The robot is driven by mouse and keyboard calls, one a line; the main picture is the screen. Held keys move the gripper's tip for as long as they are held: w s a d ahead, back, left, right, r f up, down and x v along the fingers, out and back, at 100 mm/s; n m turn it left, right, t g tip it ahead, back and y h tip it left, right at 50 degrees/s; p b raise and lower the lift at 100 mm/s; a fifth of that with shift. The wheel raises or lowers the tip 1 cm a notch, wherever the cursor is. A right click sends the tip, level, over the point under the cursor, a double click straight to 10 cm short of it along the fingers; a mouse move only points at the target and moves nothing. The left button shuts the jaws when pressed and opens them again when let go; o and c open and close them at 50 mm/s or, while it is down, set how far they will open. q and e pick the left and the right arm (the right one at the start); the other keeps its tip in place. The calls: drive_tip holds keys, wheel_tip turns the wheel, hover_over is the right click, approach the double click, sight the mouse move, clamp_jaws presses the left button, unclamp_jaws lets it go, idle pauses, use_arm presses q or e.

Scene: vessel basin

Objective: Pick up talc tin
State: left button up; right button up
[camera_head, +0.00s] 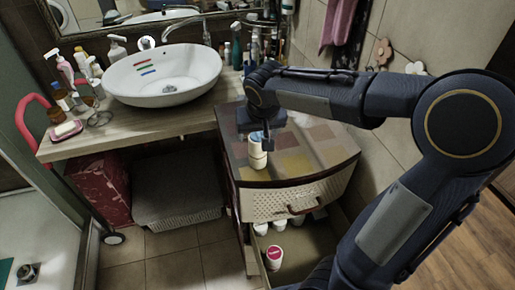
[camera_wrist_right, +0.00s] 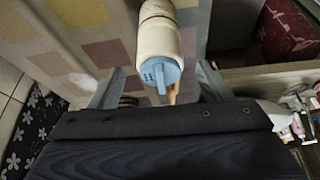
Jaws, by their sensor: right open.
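A cream-white cylindrical tin with a blue cap, which looks like the talc tin (camera_head: 257,158), stands on the patterned top of the cabinet near its front left. In the right wrist view the tin (camera_wrist_right: 160,38) shows with its blue cap toward the camera. My right gripper (camera_head: 260,140) is right at the tin's upper end, pointing down. In the wrist view the open fingers of the right gripper (camera_wrist_right: 161,72) lie on either side of the cap, with gaps visible. Contact is not visible. My left gripper is not in view.
The cabinet (camera_head: 310,155) has an open lower drawer holding a pink-lidded container (camera_head: 274,258) and several white ones. A white basin (camera_head: 163,75) stands on the wooden counter (camera_head: 150,125) to the left, with bottles around it. Several bottles stand behind the gripper by the wall.

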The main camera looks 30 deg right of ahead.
drive_tip(key=shift+x, duration=1.35)
drive_tip(key=c, duration=1.2)
drive_tip(key=shift+o, duration=0.2)
drive_tip(key=shift+r, duration=0.1)
